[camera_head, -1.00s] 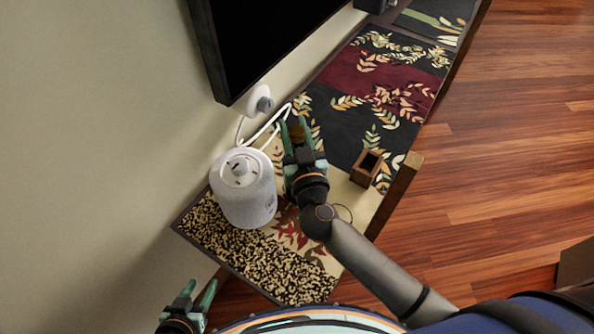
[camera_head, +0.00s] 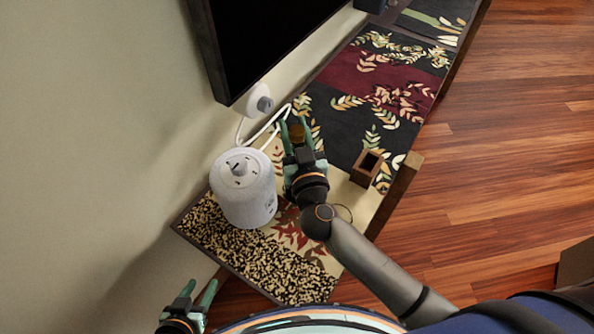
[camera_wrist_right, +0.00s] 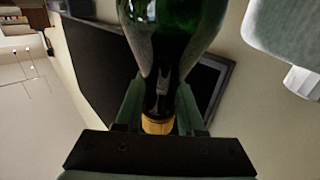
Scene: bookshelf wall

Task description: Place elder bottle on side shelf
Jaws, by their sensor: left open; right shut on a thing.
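My right gripper (camera_head: 297,138) is shut on the green bottle's neck, above the patterned shelf (camera_head: 262,262) and beside the white cylinder. In the right wrist view, the dark green glass bottle (camera_wrist_right: 172,30) is between the fingers, with its yellow cap (camera_wrist_right: 158,125) near the gripper's palm. I cannot tell whether the bottle touches the shelf. My left gripper (camera_head: 199,290) is open and empty at the bottom left, off the shelf's near end.
A white cylindrical device (camera_head: 246,205) stands just left of my right gripper. A white cable (camera_head: 268,128) runs behind to a wall plug. A small open wooden box (camera_head: 367,168) stands to the right. A black screen (camera_head: 250,40) overhangs the back left.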

